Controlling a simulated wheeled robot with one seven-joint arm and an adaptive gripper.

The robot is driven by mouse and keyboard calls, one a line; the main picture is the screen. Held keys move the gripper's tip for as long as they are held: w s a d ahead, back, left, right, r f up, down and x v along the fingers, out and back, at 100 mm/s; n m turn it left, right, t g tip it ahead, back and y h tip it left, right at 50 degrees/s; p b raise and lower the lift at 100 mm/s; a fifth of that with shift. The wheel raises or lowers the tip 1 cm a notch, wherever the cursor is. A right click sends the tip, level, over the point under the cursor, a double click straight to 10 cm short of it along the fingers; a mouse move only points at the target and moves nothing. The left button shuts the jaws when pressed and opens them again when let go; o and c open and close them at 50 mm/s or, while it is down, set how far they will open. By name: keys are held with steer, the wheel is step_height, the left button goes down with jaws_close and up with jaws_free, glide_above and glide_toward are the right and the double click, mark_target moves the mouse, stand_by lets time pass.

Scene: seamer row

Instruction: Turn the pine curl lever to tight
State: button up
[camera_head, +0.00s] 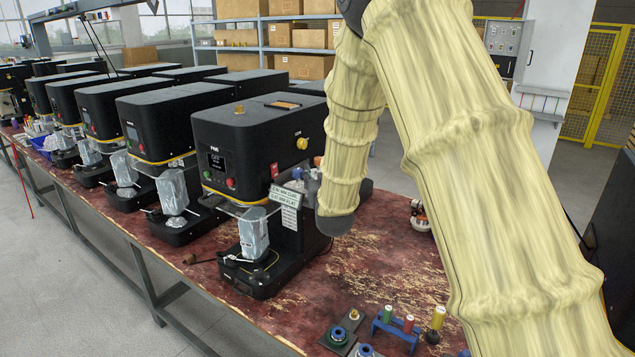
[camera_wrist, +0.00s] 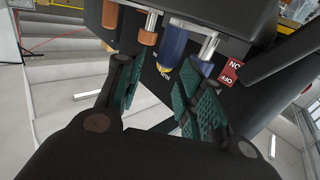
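The front black seamer (camera_head: 245,140) has small coloured handles on its right side, partly behind my sleeved arm. In the wrist view, a blue-capped lever (camera_wrist: 172,45) hangs from a metal stem between the fingers of my gripper (camera_wrist: 163,88). The gripper is open, with teal pads on both sides, and I see no grip on the lever. A second blue-capped lever (camera_wrist: 205,58) hangs at the right, and an orange-brown one (camera_wrist: 148,30) at the left. I cannot tell which is the pine curl lever. A yellow mark sits below the first blue cap.
A red ON/OFF tag (camera_wrist: 231,71) is close to the right finger. A pale green sign (camera_head: 285,196) hangs on the seamer. More seamers stand in a row to the left. Coloured spools (camera_head: 388,314) stand on the worn red bench (camera_head: 385,265), which has bare room behind them.

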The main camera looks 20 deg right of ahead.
step_height(320, 180, up, 8)
stand_by(0.4)
stand_by(0.4)
